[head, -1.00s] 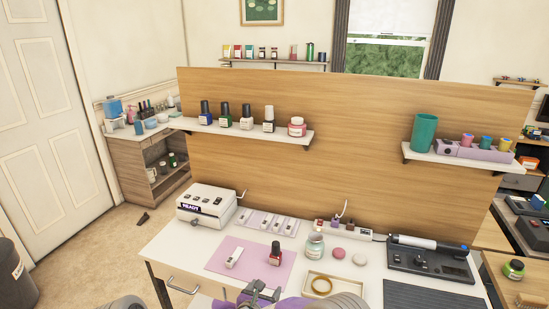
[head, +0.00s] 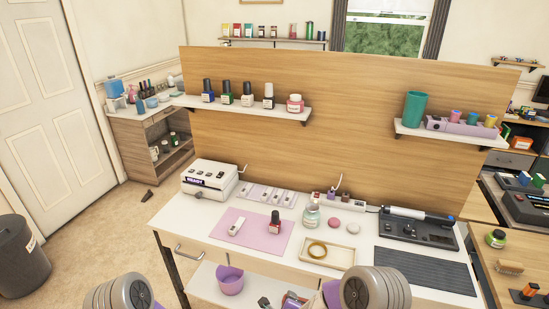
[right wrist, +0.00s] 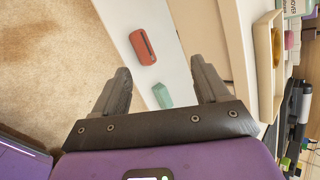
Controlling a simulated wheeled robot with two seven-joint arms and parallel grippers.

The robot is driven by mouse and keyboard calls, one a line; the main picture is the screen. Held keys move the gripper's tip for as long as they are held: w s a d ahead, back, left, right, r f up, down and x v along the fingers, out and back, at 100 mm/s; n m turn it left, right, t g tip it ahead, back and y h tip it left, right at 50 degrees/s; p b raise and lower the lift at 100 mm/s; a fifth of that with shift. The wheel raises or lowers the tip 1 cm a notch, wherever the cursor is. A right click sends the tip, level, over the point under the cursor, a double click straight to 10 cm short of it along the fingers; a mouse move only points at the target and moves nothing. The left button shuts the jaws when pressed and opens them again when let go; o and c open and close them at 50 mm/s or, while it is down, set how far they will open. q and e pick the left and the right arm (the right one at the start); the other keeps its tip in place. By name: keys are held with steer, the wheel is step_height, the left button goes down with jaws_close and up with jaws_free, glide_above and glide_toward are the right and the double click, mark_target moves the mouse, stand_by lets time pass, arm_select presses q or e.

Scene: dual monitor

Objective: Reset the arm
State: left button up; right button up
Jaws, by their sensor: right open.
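My right gripper (right wrist: 160,66) is open in the right wrist view, its two dark fingers apart with nothing between them. The grey link of my left arm (head: 120,292) is at the bottom left. The left gripper is out of view.

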steer(key=s+d+f+n+g+y, duration=0.1)
steer(key=s+d+f+n+g, duration=0.1)
steer(key=s+n, duration=0.4)
steer(key=s+d+f+n+g+y+p, duration=0.1)
steer(key=s+d+f+n+g, duration=0.1)
steer(key=s+n+g, duration=0.2)
steer(key=s+d+f+n+g+y, duration=0.1)
steer(key=s+f+n+g+y, duration=0.1)
steer(key=s+n, duration=0.8)
steer(key=s+f+g, duration=0.1)
steer(key=s, duration=0.4)
steer(key=shift+s+d+p, duration=0.3)
steer(key=shift+d+p, duration=0.1)
